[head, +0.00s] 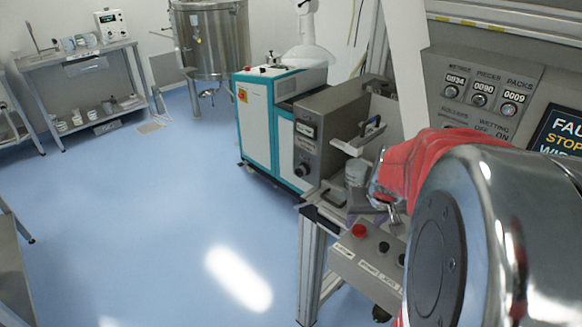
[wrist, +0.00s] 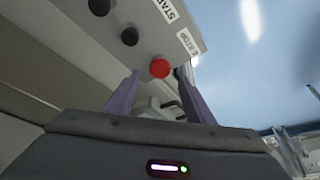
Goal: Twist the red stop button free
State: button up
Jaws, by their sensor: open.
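The red stop button (head: 359,231) sits at the left end of a grey control box (head: 347,267) in the head view. It also shows in the wrist view as a round red cap (wrist: 160,68), beside a label reading E-STOP. My gripper (wrist: 156,75) is open, with its two purple fingers pointing at the box. In the wrist view the red cap appears between the fingertips. Whether the fingers reach around it or stop short of it, I cannot tell. In the head view my gripper (head: 376,213) is partly hidden by my arm, above and close to the box.
Two black buttons (head: 384,247) share the control box with the red one. A grey and teal machine (head: 258,128) stands behind. A counter panel (head: 482,88) and a screen with FAULT-like text (head: 562,133) are at right. The blue floor (head: 150,215) at left is open.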

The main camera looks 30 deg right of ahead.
aim_at(359, 228)
jog(key=shift+x, duration=2.2)
jog(key=shift+c, duration=0.7)
jog(key=c, duration=0.9)
